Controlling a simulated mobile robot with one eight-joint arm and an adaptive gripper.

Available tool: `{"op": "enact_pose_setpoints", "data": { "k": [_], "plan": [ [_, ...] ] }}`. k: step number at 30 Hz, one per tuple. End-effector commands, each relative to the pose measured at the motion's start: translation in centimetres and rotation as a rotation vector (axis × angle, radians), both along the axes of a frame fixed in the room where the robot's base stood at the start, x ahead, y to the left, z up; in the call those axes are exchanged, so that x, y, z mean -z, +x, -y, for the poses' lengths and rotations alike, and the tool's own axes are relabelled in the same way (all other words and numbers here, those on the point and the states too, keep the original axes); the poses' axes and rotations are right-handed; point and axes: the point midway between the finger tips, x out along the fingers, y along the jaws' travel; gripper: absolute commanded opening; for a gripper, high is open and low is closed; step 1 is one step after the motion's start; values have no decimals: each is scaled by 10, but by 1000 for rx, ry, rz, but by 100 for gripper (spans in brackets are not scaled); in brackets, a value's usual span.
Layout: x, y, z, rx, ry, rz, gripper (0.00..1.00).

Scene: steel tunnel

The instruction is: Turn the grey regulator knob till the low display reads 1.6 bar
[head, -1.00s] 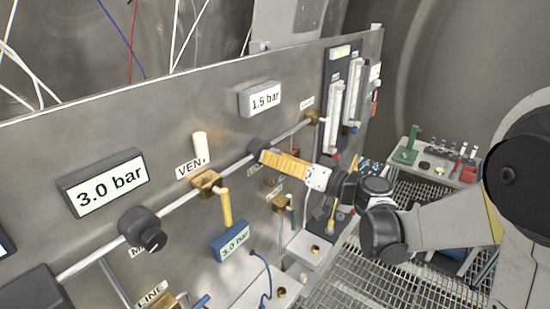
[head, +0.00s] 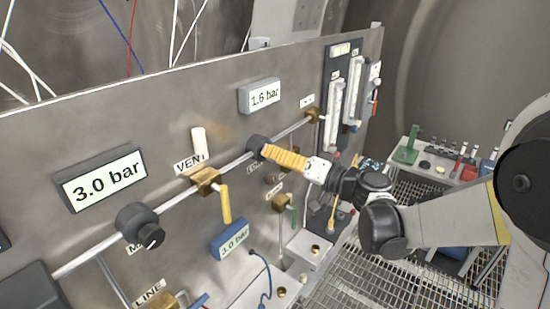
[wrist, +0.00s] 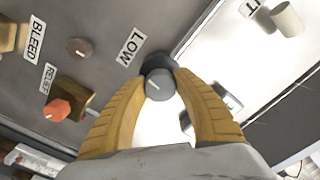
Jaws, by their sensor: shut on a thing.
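The grey regulator knob (wrist: 160,84) sits beside the LOW label (wrist: 131,46) in the wrist view, with a pale pointer line on its face. My gripper (wrist: 160,88) has its two yellow fingers shut on the knob from both sides. In the head view my gripper (head: 266,150) reaches the panel from the right and partly covers the knob (head: 257,146). The low display (head: 260,95), above the knob, reads 1.6 bar.
A large display (head: 102,179) at left reads 3.0 bar, above another dark knob (head: 138,225). A blue display (head: 231,240) also reads 3.0 bar. The VENT valve (head: 205,181) has a yellow handle. A tray of small items (head: 440,163) stands at right above grating.

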Motion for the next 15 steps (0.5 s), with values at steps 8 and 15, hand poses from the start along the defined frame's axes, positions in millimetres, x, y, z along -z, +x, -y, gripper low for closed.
{"op": "enact_pose_setpoints", "data": {
  "k": [8, 15],
  "plan": [
    [0, -1, 0, -1, -3, 1, 56],
    [0, -1, 0, -1, -3, 1, 59]
  ]
}}
